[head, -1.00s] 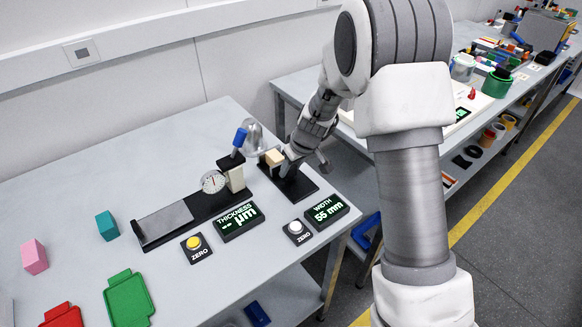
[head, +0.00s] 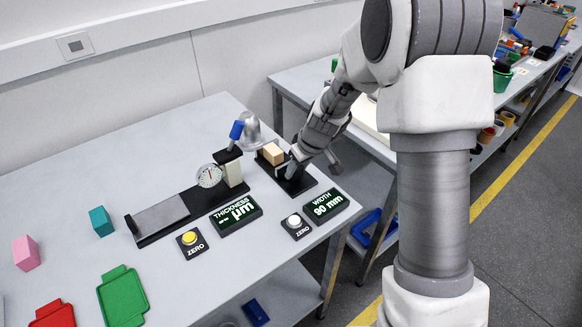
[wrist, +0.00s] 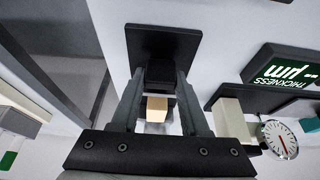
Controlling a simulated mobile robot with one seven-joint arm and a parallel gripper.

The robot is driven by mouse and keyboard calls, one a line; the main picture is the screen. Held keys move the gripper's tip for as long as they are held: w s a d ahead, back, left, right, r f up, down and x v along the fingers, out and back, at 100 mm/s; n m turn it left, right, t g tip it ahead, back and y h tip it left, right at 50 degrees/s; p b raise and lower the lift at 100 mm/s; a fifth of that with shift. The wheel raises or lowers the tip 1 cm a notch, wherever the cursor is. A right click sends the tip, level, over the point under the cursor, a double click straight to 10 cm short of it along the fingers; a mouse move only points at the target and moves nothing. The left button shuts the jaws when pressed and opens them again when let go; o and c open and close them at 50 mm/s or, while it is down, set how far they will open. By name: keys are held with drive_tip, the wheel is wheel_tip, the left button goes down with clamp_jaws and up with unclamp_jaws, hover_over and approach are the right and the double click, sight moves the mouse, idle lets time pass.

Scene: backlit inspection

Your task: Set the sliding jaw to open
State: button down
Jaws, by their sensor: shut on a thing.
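The width gauge has a black base (head: 301,184), and its black plate also shows in the wrist view (wrist: 163,42). A tan block (head: 273,153) sits at the far left part of the gauge; it shows between my fingers in the wrist view (wrist: 157,107). My gripper (head: 293,169) reaches down onto the gauge, to the right of the tan block, and is shut on the sliding jaw. The width display (head: 325,204) reads 90 mm.
The thickness gauge (head: 160,217) with its dial (head: 209,176) and blue-tipped lever (head: 237,130) stands left of my gripper. A white zero button (head: 294,220) lies in front. Teal (head: 101,221) and pink (head: 26,253) blocks and a green tray (head: 123,297) are at the left.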

drive_tip(key=shift+s+d, duration=0.25)
drive_tip(key=shift+s, duration=0.05)
drive_tip(key=shift+c, duration=2)
unclamp_jaws()
drive_tip(key=shift+s, duration=0.1)
drive_tip(key=p+v, duration=0.1)
drive_tip(key=v, duration=1.6)
drive_tip(key=shift+d+p, duration=0.15)
drive_tip(key=shift+p, duration=0.15)
drive_tip(key=shift+s+r, duration=0.2)
